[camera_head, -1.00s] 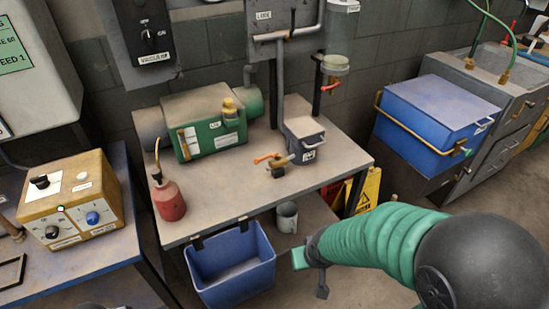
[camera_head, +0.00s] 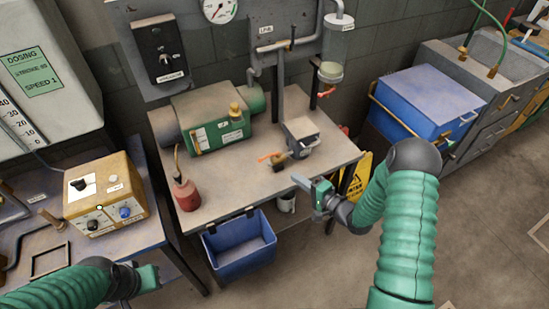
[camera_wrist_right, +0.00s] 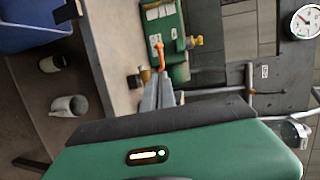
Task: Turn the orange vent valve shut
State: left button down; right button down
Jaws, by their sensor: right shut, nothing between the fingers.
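The orange valve handle (camera_head: 269,157) with its brass body (camera_head: 280,164) sits on the table top beside a small grey box (camera_head: 301,135). In the right wrist view the orange handle (camera_wrist_right: 158,54) shows just past the fingertips, apart from them as far as I can tell. My right gripper (camera_head: 302,183) is shut and empty at the table's front right edge, pointing left toward the valve. It also shows in the right wrist view (camera_wrist_right: 158,92). My left gripper (camera_head: 150,279) is at the lower left, far from the valve; its finger gap is unclear.
A green pump unit (camera_head: 215,120) and a red oil can (camera_head: 186,193) stand on the table. A red handle (camera_head: 327,93) hangs under a glass bowl above the table. A blue bin (camera_head: 240,247) hangs at the table front. A yellow control box (camera_head: 105,195) is at left.

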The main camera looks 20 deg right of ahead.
aim_at(266, 158)
jog(key=p+x, duration=0.1)
jog(key=x, duration=1.1)
jog(key=shift+w, duration=0.2)
jog(key=shift+f, duration=0.1)
jog(key=shift+w+a+b, duration=0.4)
jog(key=shift+a+b, duration=0.1)
jog(key=shift+w, duration=0.1)
jog(key=shift+a, duration=0.1)
